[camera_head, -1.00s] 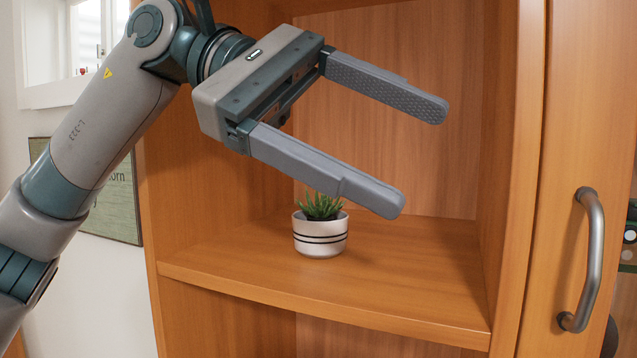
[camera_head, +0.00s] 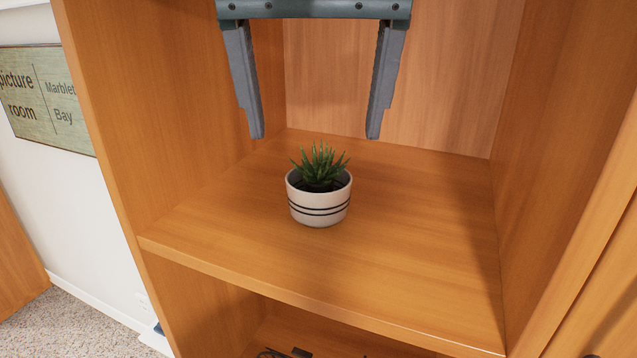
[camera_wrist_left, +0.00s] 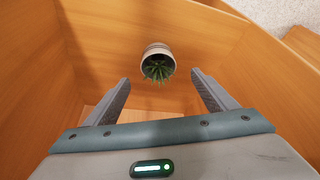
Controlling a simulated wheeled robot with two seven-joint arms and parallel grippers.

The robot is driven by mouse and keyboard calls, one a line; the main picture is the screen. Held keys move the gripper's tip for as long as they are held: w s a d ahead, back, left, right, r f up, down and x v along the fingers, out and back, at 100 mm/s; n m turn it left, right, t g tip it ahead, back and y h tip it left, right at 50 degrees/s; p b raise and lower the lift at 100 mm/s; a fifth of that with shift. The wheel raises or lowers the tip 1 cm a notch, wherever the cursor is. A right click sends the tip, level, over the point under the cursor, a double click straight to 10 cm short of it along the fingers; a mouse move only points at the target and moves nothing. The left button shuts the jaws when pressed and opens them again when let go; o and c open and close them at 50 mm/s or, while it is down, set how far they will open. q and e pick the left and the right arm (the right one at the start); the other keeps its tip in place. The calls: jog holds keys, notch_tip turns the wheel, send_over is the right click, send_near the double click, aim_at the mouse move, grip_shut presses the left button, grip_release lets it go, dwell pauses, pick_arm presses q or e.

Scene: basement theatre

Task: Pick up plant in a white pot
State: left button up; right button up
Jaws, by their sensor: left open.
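The plant in a white pot (camera_head: 319,205) stands upright on the wooden cabinet shelf (camera_head: 400,270). The pot has dark stripes and holds a spiky green succulent. My left gripper (camera_head: 316,136) is open and empty, its two fingers pointing down above and apart from the plant in the head view. In the left wrist view the plant in its pot (camera_wrist_left: 158,64) shows beyond and between the fingertips of the left gripper (camera_wrist_left: 160,77), not touching them. My right gripper is not in view.
The cabinet's left side wall (camera_head: 170,110), right side wall (camera_head: 570,140) and back panel (camera_head: 440,80) enclose the shelf. The shelf is clear around the pot. A lower compartment holds small dark items. A sign (camera_head: 45,95) hangs on the wall at left.

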aim_at(318, 166)
pick_arm(q)
jog(key=b+x, duration=0.4)
jog(key=x, duration=0.2)
jog(key=shift+f, duration=0.1)
jog(key=shift+w+f+b, duration=0.2)
jog(key=shift+f+b, duration=0.1)
jog(key=shift+b, duration=0.1)
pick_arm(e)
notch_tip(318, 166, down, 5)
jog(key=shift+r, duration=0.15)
pick_arm(q)
jog(key=shift+b+x, duration=0.75)
jog(key=shift+x, duration=0.25)
jog(key=b+x, duration=0.2)
jog(key=x, duration=0.1)
jog(key=shift+d+f, duration=0.1)
jog(key=shift+d, duration=0.1)
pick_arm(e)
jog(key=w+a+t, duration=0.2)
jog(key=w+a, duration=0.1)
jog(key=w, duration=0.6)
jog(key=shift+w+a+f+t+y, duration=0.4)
pick_arm(q)
jog(key=shift+c, duration=0.6)
